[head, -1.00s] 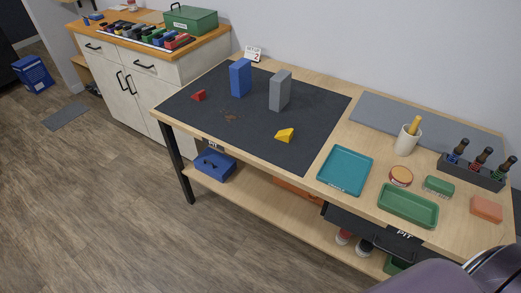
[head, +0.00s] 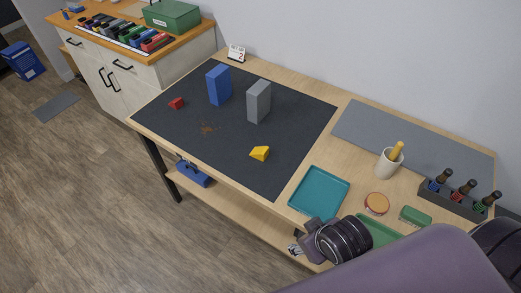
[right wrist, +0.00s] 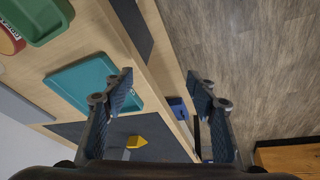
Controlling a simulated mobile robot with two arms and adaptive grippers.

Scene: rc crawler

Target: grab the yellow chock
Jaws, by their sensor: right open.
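The yellow chock (head: 260,153) is a small wedge lying on the dark mat (head: 225,140), near the mat's front right part. It also shows in the right wrist view (right wrist: 136,142), beyond and between the fingers, closer to the left one. My right gripper (right wrist: 168,80) is open and empty, its two fingers spread. In the head view my right gripper (head: 296,249) is at the table's front edge, right of and nearer than the chock, apart from it. My left gripper is not in view.
A blue block (head: 218,84), a grey block (head: 259,101) and a red wedge (head: 177,103) stand on the mat. A teal tray (head: 319,192) lies between my right gripper and the mat's right side. A cup (head: 389,162) and a bottle rack (head: 452,199) are farther right.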

